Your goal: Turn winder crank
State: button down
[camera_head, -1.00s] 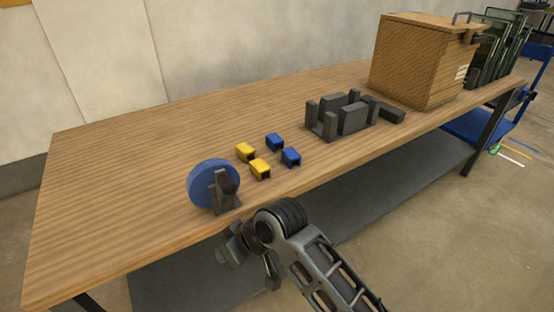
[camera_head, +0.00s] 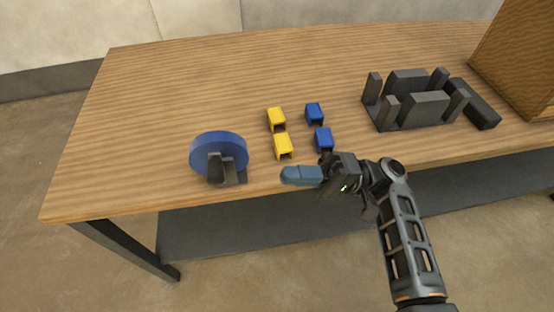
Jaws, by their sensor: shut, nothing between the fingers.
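The winder is a blue disc (camera_head: 204,144) standing upright on the front left part of the table, with a dark grey bracket (camera_head: 226,170) at its front. I cannot make out a separate crank handle on it. My gripper (camera_head: 285,175) is at the table's front edge, to the right of the winder and apart from it. Its blue-grey fingers are shut together with nothing between them and point left toward the winder.
Two yellow blocks (camera_head: 283,146) and two blue blocks (camera_head: 314,112) stand right of the winder, close behind my gripper. A dark grey fixture (camera_head: 425,106) and a wooden box (camera_head: 525,65) are farther right. The wooden table (camera_head: 150,100) is bare at the left and back.

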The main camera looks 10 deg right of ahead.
aim_at(219, 171)
jog(key=p+x, duration=0.2)
jog(key=x, duration=0.7)
jog(key=shift+a+p, duration=0.3)
jog(key=shift+p, duration=0.05)
jog(key=shift+x, duration=0.9)
jog(key=shift+r, duration=0.15)
jog(key=shift+d, duration=0.1)
